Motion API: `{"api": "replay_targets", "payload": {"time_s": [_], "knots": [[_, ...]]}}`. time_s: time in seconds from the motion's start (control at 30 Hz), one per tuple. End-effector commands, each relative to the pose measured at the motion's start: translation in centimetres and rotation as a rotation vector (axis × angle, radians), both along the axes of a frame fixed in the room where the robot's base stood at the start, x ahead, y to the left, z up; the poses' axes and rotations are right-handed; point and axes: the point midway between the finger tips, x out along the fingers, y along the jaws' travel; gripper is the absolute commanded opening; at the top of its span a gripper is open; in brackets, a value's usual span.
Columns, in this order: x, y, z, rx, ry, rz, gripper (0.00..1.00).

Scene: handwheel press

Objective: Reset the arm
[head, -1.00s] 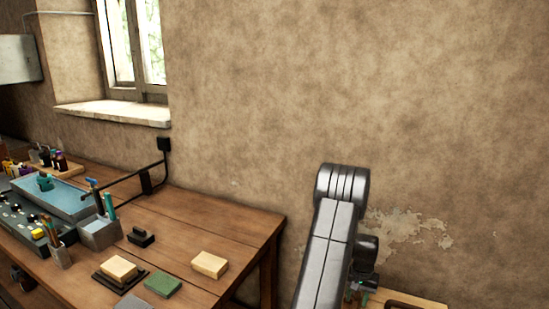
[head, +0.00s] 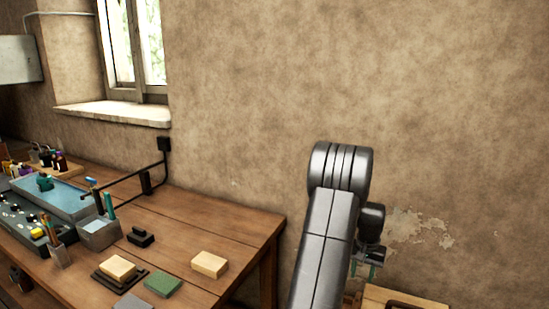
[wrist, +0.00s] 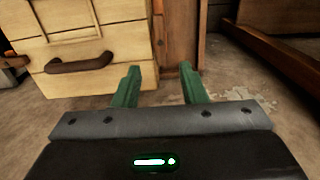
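My arm (head: 328,225) is raised at the right of the head view, bent at its top joint. My gripper (head: 367,270) hangs at the far side of the arm, partly hidden by it, with green fingertips pointing down. In the wrist view my gripper (wrist: 160,84) shows two green fingers held apart. Nothing is between them; bare floor and furniture show beyond.
A wooden workbench (head: 190,215) stands at the left with pale blocks (head: 209,264), a green block (head: 163,284) and tools. A light wooden drawer cabinet (wrist: 100,35) with a brown handle (wrist: 79,64) is close to the gripper. Floor (wrist: 228,82) shows right of it.

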Motion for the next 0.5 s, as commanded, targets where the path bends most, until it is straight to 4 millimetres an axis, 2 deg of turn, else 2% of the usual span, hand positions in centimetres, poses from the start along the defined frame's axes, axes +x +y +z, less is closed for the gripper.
{"api": "replay_targets", "payload": {"time_s": [0.5], "knots": [[0.0, 0.0, -10.3, 0.0, 0.001, 0.001, 0.38]]}}
